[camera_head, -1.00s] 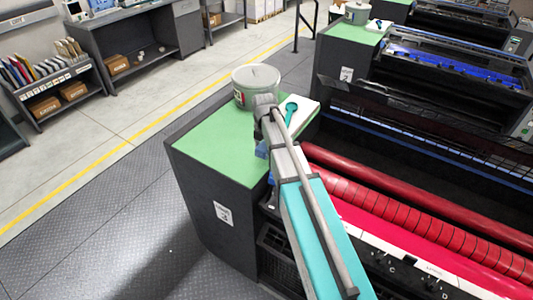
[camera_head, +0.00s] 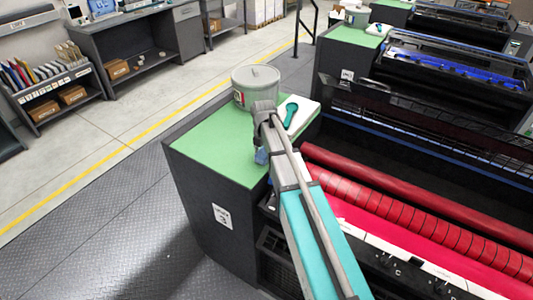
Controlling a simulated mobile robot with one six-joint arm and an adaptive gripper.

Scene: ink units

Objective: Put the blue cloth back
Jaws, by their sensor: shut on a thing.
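A small patch of the blue cloth (camera_head: 261,157) shows at the lower end of my gripper (camera_head: 261,151), which is shut on it. My arm hides most of the gripper and the rest of the cloth. The gripper is over the right part of the green top (camera_head: 215,143) of the dark cabinet at the end of the near ink unit. I cannot tell whether the cloth touches the green top.
A grey lidded can (camera_head: 255,88) stands on the green top behind my gripper. A white pad (camera_head: 310,107) with a teal tool (camera_head: 291,115) lies right of it. Red rollers (camera_head: 400,196) lie to the right. The front left of the green top is clear.

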